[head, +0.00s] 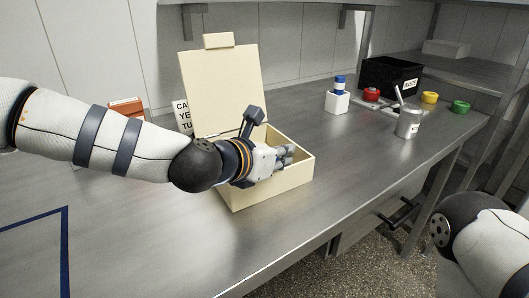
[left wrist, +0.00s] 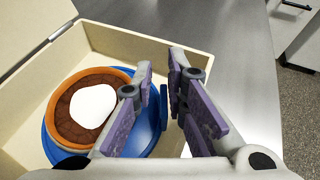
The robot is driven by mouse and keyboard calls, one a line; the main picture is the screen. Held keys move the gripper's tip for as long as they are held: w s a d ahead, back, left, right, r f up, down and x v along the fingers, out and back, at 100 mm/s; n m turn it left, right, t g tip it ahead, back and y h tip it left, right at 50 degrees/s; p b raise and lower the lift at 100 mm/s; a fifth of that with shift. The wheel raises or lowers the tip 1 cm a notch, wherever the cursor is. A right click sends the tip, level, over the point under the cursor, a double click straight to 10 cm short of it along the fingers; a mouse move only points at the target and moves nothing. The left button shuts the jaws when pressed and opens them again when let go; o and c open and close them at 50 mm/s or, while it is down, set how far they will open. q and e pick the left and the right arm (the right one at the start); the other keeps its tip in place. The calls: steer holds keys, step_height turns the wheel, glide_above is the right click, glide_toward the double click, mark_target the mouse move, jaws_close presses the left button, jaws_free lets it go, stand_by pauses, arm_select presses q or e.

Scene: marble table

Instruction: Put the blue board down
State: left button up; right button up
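The blue board (left wrist: 52,137) is round and lies inside the cream box (head: 293,178), seen in the left wrist view. A brown tart with a white top (left wrist: 92,106) sits on it. My left gripper (head: 287,154) reaches into the open box in the head view. In the left wrist view, its two fingers (left wrist: 160,70) stand apart with a gap between the tips. The board's right edge shows in that gap; the near finger covers part of the board. I see no clear grip on the edge. My right gripper is out of view; only part of that arm shows at lower right.
The box lid (head: 222,82) stands open at the back. A sign (head: 182,115) and an orange-brown object (head: 127,107) are behind my left arm. A white holder (head: 337,102), a metal cup (head: 408,122) and a black bin (head: 388,76) stand right. The table front is clear.

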arm_select(q)
steer(key=p+v, duration=0.1)
steer(key=v, duration=1.1)
steer(key=shift+r+p, duration=0.3)
steer(key=shift+r, duration=0.05)
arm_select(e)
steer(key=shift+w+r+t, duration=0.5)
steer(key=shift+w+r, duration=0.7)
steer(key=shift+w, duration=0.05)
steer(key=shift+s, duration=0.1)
